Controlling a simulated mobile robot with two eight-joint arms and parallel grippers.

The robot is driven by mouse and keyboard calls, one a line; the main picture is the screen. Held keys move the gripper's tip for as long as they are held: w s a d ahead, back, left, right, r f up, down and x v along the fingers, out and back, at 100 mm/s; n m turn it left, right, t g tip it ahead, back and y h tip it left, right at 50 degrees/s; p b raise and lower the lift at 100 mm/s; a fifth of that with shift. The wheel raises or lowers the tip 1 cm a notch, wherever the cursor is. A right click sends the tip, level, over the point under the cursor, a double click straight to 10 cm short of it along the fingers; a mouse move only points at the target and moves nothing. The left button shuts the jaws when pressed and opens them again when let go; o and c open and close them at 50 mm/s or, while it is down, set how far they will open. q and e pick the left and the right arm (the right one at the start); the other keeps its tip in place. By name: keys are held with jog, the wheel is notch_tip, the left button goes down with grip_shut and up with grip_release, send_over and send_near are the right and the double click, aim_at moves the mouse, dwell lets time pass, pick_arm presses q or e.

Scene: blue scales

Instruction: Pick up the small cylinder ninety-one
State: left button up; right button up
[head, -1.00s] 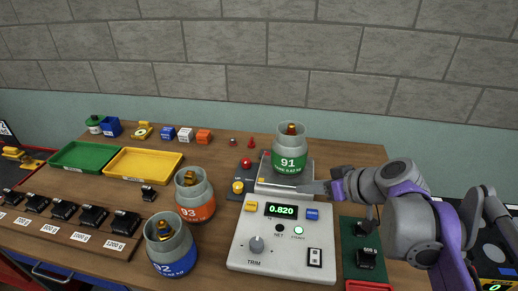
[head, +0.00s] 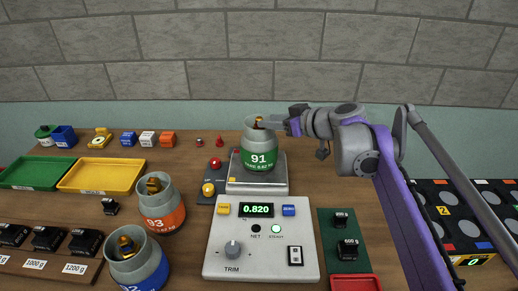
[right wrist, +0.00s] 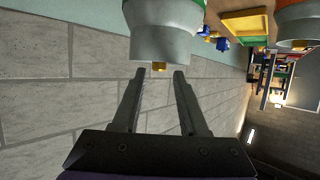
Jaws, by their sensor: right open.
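Cylinder ninety-one (head: 258,158), grey with a green band and a brass valve on top, stands upright on the scale's weighing plate (head: 242,186). My right gripper (head: 280,124) is level with its grey collar, on the collar's right side. In the right wrist view the gripper's two fingers (right wrist: 160,74) are apart with nothing between them. The cylinder's grey collar (right wrist: 160,45) and brass valve show just beyond the fingertips in that view. I cannot tell whether a finger touches the collar. My left gripper is not in view.
The scale console (head: 262,258) reads 0.820 in front of the plate. Orange-banded cylinder 93 (head: 161,208) and blue-banded cylinder 92 (head: 135,268) stand to the left. A yellow tray (head: 101,176) and a green tray (head: 36,173) lie further left.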

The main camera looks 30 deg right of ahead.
jog(key=x, duration=0.3)
jog(key=shift+w+f, duration=0.15)
jog(key=shift+f, duration=0.1)
grip_shut()
jog(key=shift+r, duration=0.1)
dwell(1.0)
